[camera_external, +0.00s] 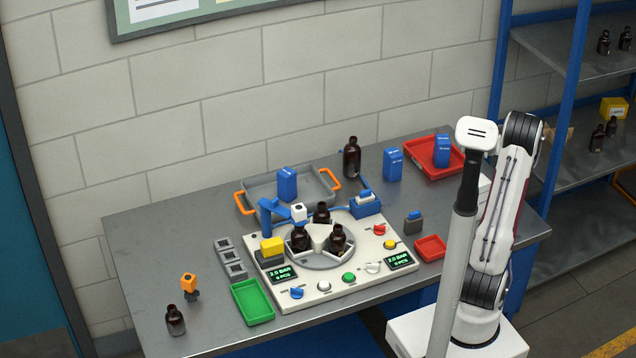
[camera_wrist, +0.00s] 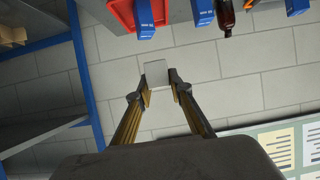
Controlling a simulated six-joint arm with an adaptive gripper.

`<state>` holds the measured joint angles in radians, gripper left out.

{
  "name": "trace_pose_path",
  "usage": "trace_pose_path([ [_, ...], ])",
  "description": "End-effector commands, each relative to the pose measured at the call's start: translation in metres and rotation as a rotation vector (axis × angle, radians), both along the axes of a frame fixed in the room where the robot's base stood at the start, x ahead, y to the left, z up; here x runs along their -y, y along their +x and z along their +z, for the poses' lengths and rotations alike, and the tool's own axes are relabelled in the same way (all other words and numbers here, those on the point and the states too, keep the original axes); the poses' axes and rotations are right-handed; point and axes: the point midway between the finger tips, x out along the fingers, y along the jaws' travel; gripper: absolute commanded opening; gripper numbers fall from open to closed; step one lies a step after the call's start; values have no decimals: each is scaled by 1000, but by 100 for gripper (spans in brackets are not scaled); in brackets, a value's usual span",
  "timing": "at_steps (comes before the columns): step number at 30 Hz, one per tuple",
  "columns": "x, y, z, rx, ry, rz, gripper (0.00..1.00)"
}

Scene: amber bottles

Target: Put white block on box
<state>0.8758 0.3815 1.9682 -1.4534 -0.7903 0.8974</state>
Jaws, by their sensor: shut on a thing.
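A white block (camera_wrist: 156,75) sits between the two fingertips of my gripper (camera_wrist: 158,86) in the wrist view. The gripper is shut on it and holds it in the air, with the grey wall behind. In the external view my gripper and the block are hidden behind my arm. Several blue boxes stand on the table: one in the grey tray (camera_external: 287,184), one behind the station (camera_external: 393,165) and one in the red tray (camera_external: 442,150). I cannot tell which box the task means.
A white station (camera_external: 325,286) holds brown bottles on a round plate. A tall brown bottle (camera_external: 352,157) stands behind it. A large red tray (camera_external: 424,158), a small red tray (camera_external: 431,248) and a green tray (camera_external: 252,302) lie on the metal table (camera_external: 150,245). Blue-framed shelves (camera_external: 570,90) stand right.

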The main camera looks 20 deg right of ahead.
Motion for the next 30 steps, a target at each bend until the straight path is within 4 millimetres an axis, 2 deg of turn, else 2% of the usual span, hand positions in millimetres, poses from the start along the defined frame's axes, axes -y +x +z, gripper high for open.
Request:
trace_pose_path([
  [1, 7, -13, 7, 2, -2, -18, 0],
  [5, 15, -41, 16, 1, -1, -46, 0],
  [9, 11, -64, 19, -1, -1, -54, 0],
  [18, -10, -72, 5, 0, -1, -33, 0],
  [30, -9, -72, 5, 0, -3, -41, 0],
])
